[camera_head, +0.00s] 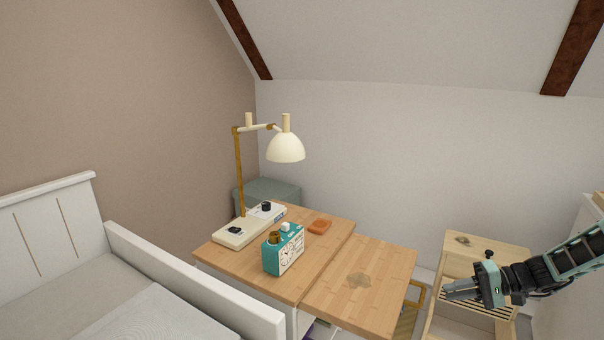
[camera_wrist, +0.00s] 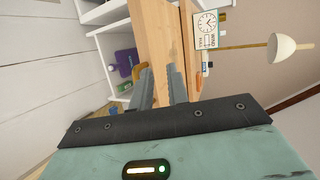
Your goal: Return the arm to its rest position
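My gripper (camera_head: 449,290) is at the right in the head view, pointing left, in the air to the right of the desk's wooden leaf. In the wrist view its two fingers (camera_wrist: 159,77) stand apart with a gap between them, and nothing is held. The arm reaches in from the right edge of the head view.
The wooden desk (camera_head: 318,285) holds a teal clock box (camera_head: 284,252), a lamp (camera_head: 286,148), a pale base tray (camera_head: 232,236) and an orange item (camera_head: 319,226). A light wooden crate-like unit (camera_head: 485,247) stands close to my gripper. A white bed (camera_head: 190,285) is left.

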